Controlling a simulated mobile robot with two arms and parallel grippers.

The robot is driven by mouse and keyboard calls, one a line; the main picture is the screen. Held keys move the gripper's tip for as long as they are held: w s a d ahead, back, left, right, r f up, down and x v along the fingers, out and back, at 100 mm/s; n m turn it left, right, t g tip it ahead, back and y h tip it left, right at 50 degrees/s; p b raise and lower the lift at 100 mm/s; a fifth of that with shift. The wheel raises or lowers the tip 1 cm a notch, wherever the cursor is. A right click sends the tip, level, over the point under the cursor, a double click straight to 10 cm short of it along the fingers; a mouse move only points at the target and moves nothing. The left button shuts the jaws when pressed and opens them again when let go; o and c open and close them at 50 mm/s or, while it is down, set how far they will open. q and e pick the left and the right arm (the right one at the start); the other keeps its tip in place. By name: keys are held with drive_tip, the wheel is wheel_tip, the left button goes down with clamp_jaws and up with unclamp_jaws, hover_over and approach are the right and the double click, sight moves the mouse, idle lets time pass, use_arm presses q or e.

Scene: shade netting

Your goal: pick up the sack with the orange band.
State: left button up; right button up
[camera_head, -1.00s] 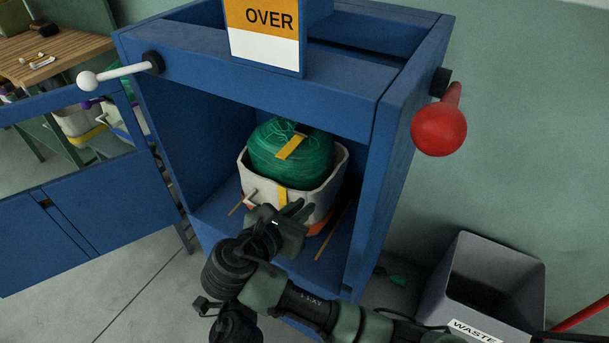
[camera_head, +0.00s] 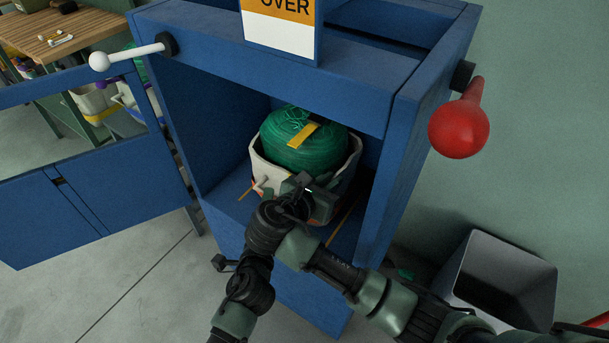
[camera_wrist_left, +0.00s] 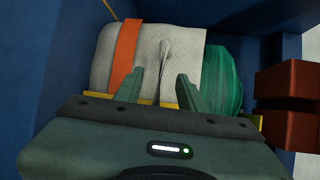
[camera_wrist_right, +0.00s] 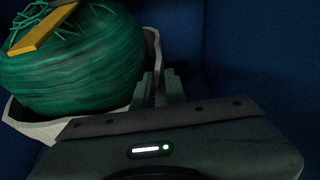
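The pale sack (camera_head: 263,163) stands upright inside the blue box, with green netting (camera_head: 305,142) bulging from its open top. My arms cover much of its front in the head view. In the left wrist view the sack (camera_wrist_left: 187,52) shows its orange band (camera_wrist_left: 124,55). My left gripper (camera_wrist_left: 160,88) is open, its fingers either side of a raised fold (camera_wrist_left: 164,55) of cloth. In the right wrist view my right gripper (camera_wrist_right: 158,82) has its fingers apart at the right edge of the sack (camera_wrist_right: 38,129).
The blue box (camera_head: 260,67) has side walls and a front crossbeam close around the sack. A red knob (camera_head: 459,128) sticks out on its right and a white knob (camera_head: 100,61) on its left. A grey bin (camera_head: 512,278) stands right. Other sacks (camera_head: 95,100) are behind left.

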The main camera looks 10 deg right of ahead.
sight(266, 174)
use_arm(q)
drive_tip(key=shift+x, duration=1.7)
use_arm(e)
drive_tip(key=shift+x, duration=2.65)
use_arm(q)
drive_tip(key=c, duration=0.6)
use_arm(e)
clamp_jaws()
use_arm(q)
clamp_jaws()
use_arm(e)
drive_tip(key=shift+r, duration=0.1)
